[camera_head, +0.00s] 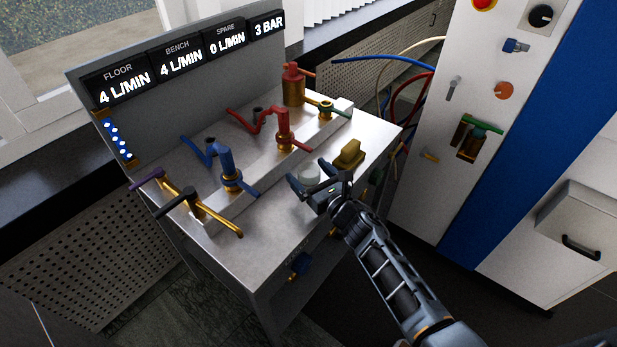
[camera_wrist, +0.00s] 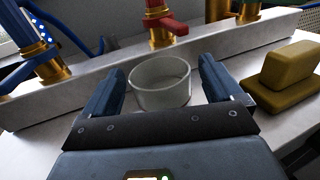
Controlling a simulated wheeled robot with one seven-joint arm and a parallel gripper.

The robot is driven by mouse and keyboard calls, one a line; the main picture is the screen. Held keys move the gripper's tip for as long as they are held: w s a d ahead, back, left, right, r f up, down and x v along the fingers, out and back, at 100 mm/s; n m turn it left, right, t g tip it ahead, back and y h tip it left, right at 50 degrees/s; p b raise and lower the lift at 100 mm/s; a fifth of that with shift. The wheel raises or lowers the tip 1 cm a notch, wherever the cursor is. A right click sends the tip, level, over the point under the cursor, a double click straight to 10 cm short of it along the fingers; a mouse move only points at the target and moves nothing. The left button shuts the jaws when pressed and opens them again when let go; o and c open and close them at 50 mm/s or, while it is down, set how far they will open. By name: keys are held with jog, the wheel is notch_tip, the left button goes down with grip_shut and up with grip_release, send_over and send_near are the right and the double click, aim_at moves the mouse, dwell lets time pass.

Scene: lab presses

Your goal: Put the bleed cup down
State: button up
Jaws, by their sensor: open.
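The bleed cup (camera_wrist: 160,84) is a small pale, translucent round cup. In the wrist view it is upright on the light bench top, between the fingers of my gripper (camera_wrist: 165,88). The fingers are spread, with a gap seen on each side of the cup. In the head view the cup (camera_head: 309,172) shows as a pale shape at my gripper (camera_head: 318,178), near the front right of the bench. The fingers and wrist partly hide its lower part there.
A yellow-brown block (camera_head: 348,154) sits close to the right of the cup. A raised manifold rail (camera_wrist: 110,78) with blue (camera_head: 228,170), red (camera_head: 283,130) and green (camera_head: 327,108) valves runs behind. Bare bench top (camera_head: 262,222) lies to the front left.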

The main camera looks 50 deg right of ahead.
jog(key=shift+x, duration=1.05)
jog(key=c, duration=1.1)
jog(key=shift+c, duration=0.2)
jog(key=shift+r, duration=0.1)
